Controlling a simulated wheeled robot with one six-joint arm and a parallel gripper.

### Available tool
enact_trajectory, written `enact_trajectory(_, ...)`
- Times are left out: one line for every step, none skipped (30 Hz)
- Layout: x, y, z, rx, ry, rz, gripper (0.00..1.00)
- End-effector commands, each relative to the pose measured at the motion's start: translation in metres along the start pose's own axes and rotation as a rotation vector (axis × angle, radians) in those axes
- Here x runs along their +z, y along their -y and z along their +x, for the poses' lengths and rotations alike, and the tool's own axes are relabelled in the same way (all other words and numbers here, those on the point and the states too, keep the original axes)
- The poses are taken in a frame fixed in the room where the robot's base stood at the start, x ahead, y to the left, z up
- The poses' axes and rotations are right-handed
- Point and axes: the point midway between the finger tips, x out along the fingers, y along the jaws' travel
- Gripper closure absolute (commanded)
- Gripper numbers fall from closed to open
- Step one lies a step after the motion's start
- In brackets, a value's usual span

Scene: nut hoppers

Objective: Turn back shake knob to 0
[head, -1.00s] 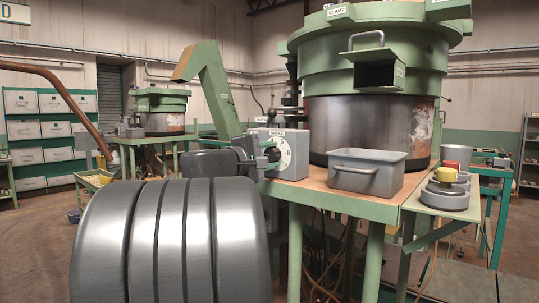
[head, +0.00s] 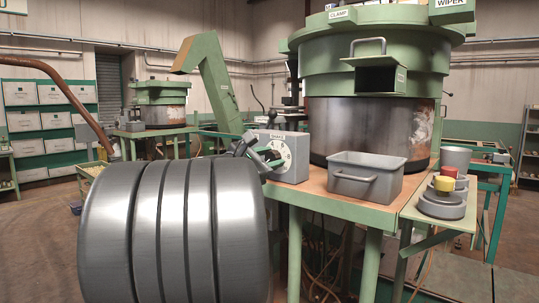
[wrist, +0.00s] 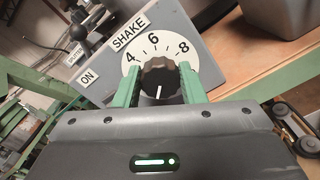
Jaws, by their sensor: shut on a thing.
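The shake knob (wrist: 160,78) is dark and ribbed, on a white dial marked 4, 6 and 8 along its visible upper part. Its white line points down in the wrist view, away from the 6; the lower dial is hidden. The grey control box (wrist: 105,55) carries the labels SHAKE and ON. It stands on the table edge in the head view (head: 290,150). My gripper (wrist: 160,80) has a green finger on each side of the knob and is shut on it. In the head view my gripper (head: 268,158) is small at the dial.
A grey handled bin (head: 367,178) stands right of the box on the wooden-topped table. The large green hopper (head: 375,60) rises behind.

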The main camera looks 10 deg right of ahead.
Motion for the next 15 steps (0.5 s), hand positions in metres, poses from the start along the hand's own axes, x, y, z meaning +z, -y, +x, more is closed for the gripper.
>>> enact_trajectory(-0.0005, 0.0002, 0.0003, -0.002, -0.002, -0.018, 0.86)
enact_trajectory(-0.0006, 0.0003, 0.0003, -0.002, -0.002, -0.027, 0.86)
enact_trajectory(-0.0007, 0.0003, 0.0003, -0.002, -0.002, -0.037, 0.86)
enact_trajectory(-0.0009, 0.0003, 0.0003, -0.002, -0.002, -0.043, 0.86)
enact_trajectory(-0.001, 0.0004, 0.0003, -0.002, -0.002, -0.048, 0.86)
enact_trajectory(-0.0011, 0.0004, 0.0003, -0.002, -0.002, -0.055, 0.86)
enact_trajectory(-0.0011, 0.0004, 0.0003, -0.002, -0.002, -0.059, 0.86)
enact_trajectory(-0.0012, 0.0005, 0.0003, -0.002, -0.002, -0.062, 0.86)
enact_trajectory(-0.0013, 0.0005, 0.0003, -0.002, -0.002, -0.065, 0.86)
enact_trajectory(-0.0014, 0.0005, 0.0003, -0.002, -0.002, -0.067, 0.86)
enact_trajectory(-0.0015, 0.0006, 0.0003, -0.002, -0.002, -0.068, 0.86)
enact_trajectory(-0.0015, 0.0006, 0.0003, -0.002, -0.002, -0.069, 0.86)
enact_trajectory(-0.0016, 0.0006, 0.0003, -0.002, -0.002, -0.069, 0.86)
enact_trajectory(-0.0016, 0.0006, 0.0003, -0.002, -0.002, -0.069, 0.86)
enact_trajectory(-0.0017, 0.0007, 0.0003, -0.002, -0.002, -0.069, 0.86)
